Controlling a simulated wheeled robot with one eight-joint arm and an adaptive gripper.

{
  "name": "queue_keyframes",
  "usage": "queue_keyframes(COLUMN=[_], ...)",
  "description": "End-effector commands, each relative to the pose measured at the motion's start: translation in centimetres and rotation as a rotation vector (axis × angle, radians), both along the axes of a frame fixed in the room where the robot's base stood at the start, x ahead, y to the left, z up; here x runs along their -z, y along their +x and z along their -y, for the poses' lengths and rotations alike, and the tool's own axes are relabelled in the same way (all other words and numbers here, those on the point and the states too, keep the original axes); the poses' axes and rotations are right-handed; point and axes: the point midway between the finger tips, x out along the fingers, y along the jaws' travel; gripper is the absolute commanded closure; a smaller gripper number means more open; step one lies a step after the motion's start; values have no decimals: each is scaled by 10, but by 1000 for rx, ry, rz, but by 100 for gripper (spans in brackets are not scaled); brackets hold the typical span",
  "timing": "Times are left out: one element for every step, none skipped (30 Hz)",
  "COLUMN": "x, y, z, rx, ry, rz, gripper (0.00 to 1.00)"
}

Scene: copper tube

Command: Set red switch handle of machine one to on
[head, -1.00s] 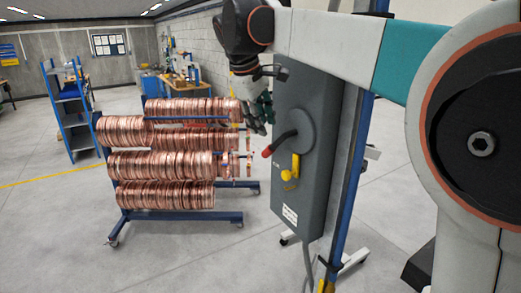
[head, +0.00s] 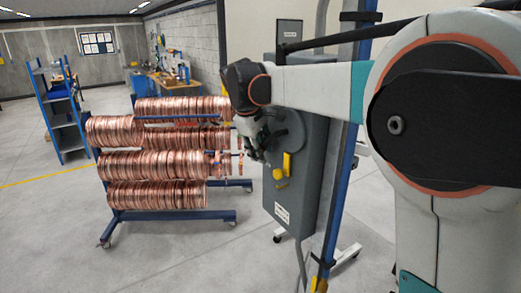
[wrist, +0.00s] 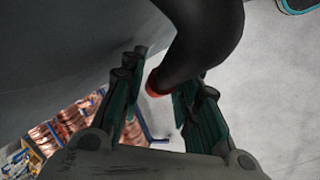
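The grey machine box (head: 312,165) stands upright right of centre in the head view, with a round grey disc (head: 292,130) on its face. The switch handle is hidden behind my gripper (head: 252,148) there. In the wrist view the handle's thick black bent arm (wrist: 205,35) comes down from the top, and its red end (wrist: 152,84) lies between the fingers of my gripper (wrist: 160,92). The fingers are open, with a gap visible on the left side of the red end; contact on the right cannot be told.
A yellow lever (head: 284,168) sits on the box below the disc. A rack of copper coils (head: 165,165) stands to the left, close behind my gripper. A blue post (head: 340,190) runs along the box's right side. The floor in front is clear.

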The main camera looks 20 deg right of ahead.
Motion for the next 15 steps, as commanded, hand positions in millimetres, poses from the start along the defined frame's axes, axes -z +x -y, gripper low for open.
queue_keyframes(x=[0, 0, 0, 0, 0, 0, 0, 0, 0, 0, 0, -1, -1, -1, -2], y=[0, 0, 0, 0, 0, 0, 0, 0, 0, 0, 0, 0, 0, 1, 1], z=[0, 0, 0, 0, 0, 0, 0, 0, 0, 0, 0, 0, 0, 0, 0], rx=[0, 0, 0, 0, 0, 0, 0, 0, 0, 0, 1, 1, 0, 1, 0], ry=[0, 0, 0, 0, 0, 0, 0, 0, 0, 0, 0, 1, 2, 4, 6], rz=[0, 0, 0, 0, 0, 0, 0, 0, 0, 0, 2, 4, 7, 12, 20], gripper=[70, 75, 84, 91, 98, 100, 100, 100, 100, 100, 100, 100, 100, 100, 100])
